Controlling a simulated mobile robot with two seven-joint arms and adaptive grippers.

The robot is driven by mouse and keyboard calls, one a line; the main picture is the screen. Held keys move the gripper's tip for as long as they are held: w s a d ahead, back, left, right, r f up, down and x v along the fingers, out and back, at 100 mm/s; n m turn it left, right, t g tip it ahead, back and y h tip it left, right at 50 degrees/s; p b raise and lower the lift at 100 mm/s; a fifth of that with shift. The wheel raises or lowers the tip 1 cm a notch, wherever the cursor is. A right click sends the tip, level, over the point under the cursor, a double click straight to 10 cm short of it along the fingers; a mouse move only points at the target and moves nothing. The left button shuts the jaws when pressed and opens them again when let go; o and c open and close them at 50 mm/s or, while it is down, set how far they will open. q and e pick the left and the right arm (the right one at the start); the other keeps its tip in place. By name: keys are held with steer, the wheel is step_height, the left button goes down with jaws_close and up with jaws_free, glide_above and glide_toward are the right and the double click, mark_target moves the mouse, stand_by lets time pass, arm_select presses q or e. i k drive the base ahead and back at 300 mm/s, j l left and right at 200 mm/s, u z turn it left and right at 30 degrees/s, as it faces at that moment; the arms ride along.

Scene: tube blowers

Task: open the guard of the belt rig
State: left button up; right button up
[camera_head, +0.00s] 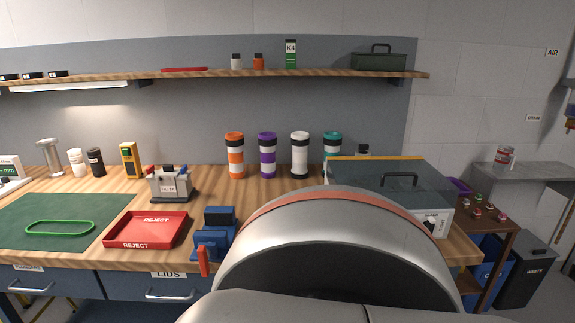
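The belt rig (440,222) is a pale box at the right end of the wooden bench. Its guard (350,175) is a dark, see-through cover with a black handle (400,178) on it and a yellow strip along the back edge. The guard appears to lie closed over the rig. A large silver link of my own arm fills the lower middle and hides the rig's front left part. Neither of my grippers is in view.
A green belt loop (60,234) lies on a green mat (100,207). A red reject tray (146,242), a blue vise (215,240) and a filter box (171,185) stand left of my arm. Several banded tubes (267,155) stand behind it. A shelf (220,76) runs above.

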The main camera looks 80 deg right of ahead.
mark_target(415, 167)
steer(key=i+z, duration=0.1)
steer(key=z, duration=3.65)
